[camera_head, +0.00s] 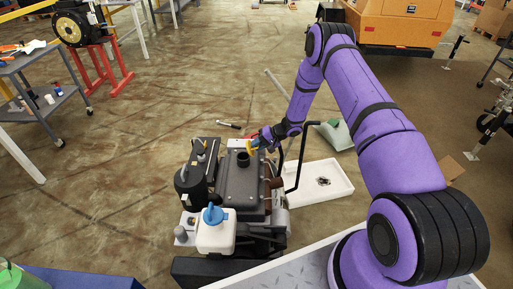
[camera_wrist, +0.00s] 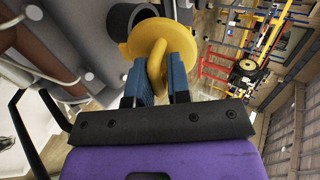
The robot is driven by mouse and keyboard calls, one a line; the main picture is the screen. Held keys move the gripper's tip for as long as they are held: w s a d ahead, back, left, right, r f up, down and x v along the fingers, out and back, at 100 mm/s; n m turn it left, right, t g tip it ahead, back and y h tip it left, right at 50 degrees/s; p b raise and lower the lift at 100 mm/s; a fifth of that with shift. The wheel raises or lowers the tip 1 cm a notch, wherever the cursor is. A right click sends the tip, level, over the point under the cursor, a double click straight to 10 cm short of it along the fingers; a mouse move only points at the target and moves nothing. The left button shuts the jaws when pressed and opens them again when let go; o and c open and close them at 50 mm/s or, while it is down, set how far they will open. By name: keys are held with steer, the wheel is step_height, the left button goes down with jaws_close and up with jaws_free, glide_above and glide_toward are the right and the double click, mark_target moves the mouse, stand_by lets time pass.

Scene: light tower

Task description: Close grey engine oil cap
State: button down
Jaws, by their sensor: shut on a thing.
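A yellow cap (camera_wrist: 131,48) with a ring-shaped handle fills the top middle of the wrist view. My gripper (camera_wrist: 158,74) is shut on the handle, with one blue finger on each side. In the head view the cap (camera_head: 255,143) and my gripper (camera_head: 262,140) are just right of and above a dark grey filler neck (camera_head: 243,160) on top of the engine (camera_head: 240,188). The neck (camera_wrist: 119,18) also shows beside the cap in the wrist view, partly hidden by it. No grey cap can be made out.
A white tank with a blue cap (camera_head: 213,215) stands at the engine's front. A black bent bar (camera_head: 299,155) rises right of the engine, close to my arm. A white tray (camera_head: 322,183) lies on the floor to the right. Open floor lies left.

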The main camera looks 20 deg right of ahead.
mark_target(249, 143)
steer(key=h, duration=0.1)
steer(key=a+g+h, duration=0.1)
steer(key=shift+w+a+r+h, duration=0.1)
steer(key=shift+w+a+h, duration=0.2)
steer(key=shift+h, duration=0.1)
steer(key=h, duration=0.1)
steer(key=a+g+h, duration=0.1)
steer(key=w+a+h, duration=0.1)
steer(key=shift+f+g, duration=0.25)
steer(key=shift+g, duration=0.05)
steer(key=h, duration=0.1)
steer(key=a+h, duration=0.1)
steer(key=f+g+h, duration=0.1)
steer(key=shift+w+a, duration=0.3)
steer(key=shift+w+a+f+g+h, duration=0.15)
steer(key=shift+a+f+g+h, duration=0.2)
steer(key=shift+h, duration=0.4)
steer(key=shift+w+a+f+g+h, duration=0.1)
steer(key=shift+a+f+g+h, duration=0.2)
steer(key=shift+h, duration=0.45)
steer(key=shift+d, duration=0.1)
steer(key=c, duration=1.2)
jaws_free()
step_height(249, 143, up, 11)
steer(key=a, duration=0.2)
steer(key=shift+w+a+f, duration=0.15)
steer(key=shift+w+f, duration=0.05)
steer(key=shift+w, duration=0.25)
